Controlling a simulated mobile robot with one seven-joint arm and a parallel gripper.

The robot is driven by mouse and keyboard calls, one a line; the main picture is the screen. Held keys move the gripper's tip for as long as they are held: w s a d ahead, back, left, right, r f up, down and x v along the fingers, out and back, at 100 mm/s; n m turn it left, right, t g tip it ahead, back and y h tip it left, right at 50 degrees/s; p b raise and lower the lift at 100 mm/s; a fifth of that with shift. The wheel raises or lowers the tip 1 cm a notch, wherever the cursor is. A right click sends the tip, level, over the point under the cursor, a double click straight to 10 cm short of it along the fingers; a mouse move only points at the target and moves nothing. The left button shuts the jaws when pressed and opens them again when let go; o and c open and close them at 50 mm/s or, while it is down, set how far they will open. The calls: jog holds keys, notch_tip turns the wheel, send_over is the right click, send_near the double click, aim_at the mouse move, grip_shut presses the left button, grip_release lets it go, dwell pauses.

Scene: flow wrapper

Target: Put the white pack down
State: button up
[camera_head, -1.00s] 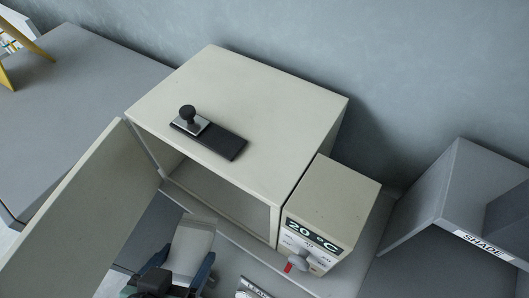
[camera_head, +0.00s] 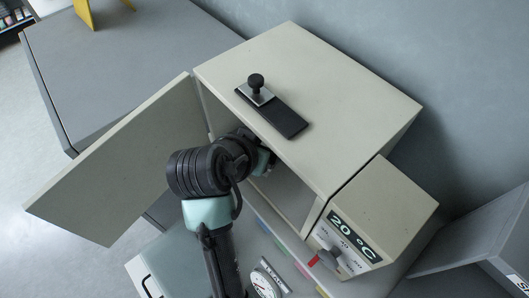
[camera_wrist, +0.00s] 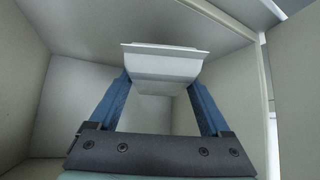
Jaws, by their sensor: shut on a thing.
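The white pack (camera_wrist: 162,68), a pale tray-like block with a flat rim, is between the two blue fingers of my gripper (camera_wrist: 158,88) in the wrist view. My gripper is shut on it, inside the open cabinet (camera_head: 310,75). The cabinet's inner walls and ceiling surround it in the wrist view; whether the pack touches a surface is unclear. In the head view my gripper (camera_head: 266,161) reaches through the cabinet opening, and the pack is hidden there.
The cabinet door (camera_head: 120,160) stands wide open on the left. A control box (camera_head: 375,220) reading 20 °C, with a knob (camera_head: 328,259), adjoins the right side. A black plate with a knobbed block (camera_head: 285,118) lies on top. A dial gauge (camera_head: 265,284) is in front.

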jog(key=shift+f+b, duration=1.85)
jog(key=shift+b, duration=0.05)
jog(key=shift+r, duration=0.1)
jog(key=o, duration=1.2)
jog(key=shift+c, duration=0.2)
jog(key=v, duration=1.2)
jog(key=shift+b, duration=0.35)
